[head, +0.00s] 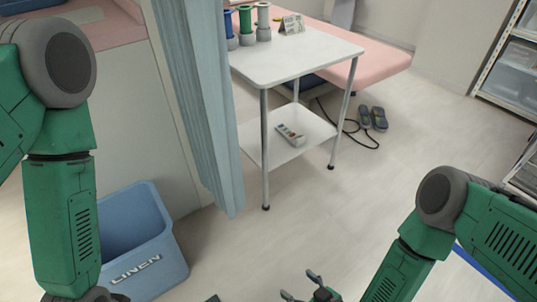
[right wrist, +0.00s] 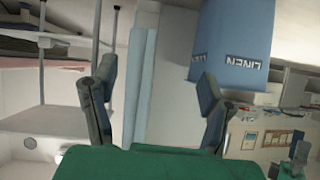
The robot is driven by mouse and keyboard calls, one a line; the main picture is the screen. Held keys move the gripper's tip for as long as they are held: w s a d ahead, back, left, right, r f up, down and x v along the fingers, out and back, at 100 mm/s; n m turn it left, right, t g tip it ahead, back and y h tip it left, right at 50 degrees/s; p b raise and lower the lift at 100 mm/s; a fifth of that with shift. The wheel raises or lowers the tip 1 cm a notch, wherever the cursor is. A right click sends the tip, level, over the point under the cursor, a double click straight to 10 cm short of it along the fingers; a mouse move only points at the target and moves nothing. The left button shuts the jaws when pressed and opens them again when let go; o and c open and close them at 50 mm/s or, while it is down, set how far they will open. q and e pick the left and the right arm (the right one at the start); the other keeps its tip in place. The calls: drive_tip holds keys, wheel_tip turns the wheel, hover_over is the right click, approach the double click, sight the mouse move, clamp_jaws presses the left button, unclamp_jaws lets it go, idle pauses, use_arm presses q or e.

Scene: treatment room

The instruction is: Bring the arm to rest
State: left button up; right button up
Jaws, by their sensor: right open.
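My right arm (head: 401,262) comes in from the lower right of the head view, bent at a grey joint. Its gripper (head: 303,286) shows at the bottom edge over the floor, with its fingers apart. In the right wrist view the two dark fingers of the gripper (right wrist: 156,82) stand wide apart with nothing between them. My left arm (head: 62,215) hangs down the left side of the head view. Its gripper is below the picture. A small dark tip at the bottom edge is too little to identify.
A blue linen bin (head: 158,269) stands beside my left arm, and shows upside down in the right wrist view (right wrist: 234,45). The floor (head: 310,215) between my arms is clear.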

drive_tip(key=s+d+r+m+g+h+p, duration=0.3)
drive_tip(key=s+d+r, duration=0.4)
drive_tip(key=d+r, duration=0.3)
drive_tip(key=s+d+r+m+g+h+p, duration=0.3)
drive_tip(key=s+d+r+p, duration=0.4)
drive_tip(key=r, duration=0.5)
drive_tip(key=d+g+h, duration=0.1)
drive_tip(key=d+g, duration=0.1)
drive_tip(key=shift+d+r+g+h, duration=0.3)
drive_tip(key=shift+d+r+h, duration=0.1)
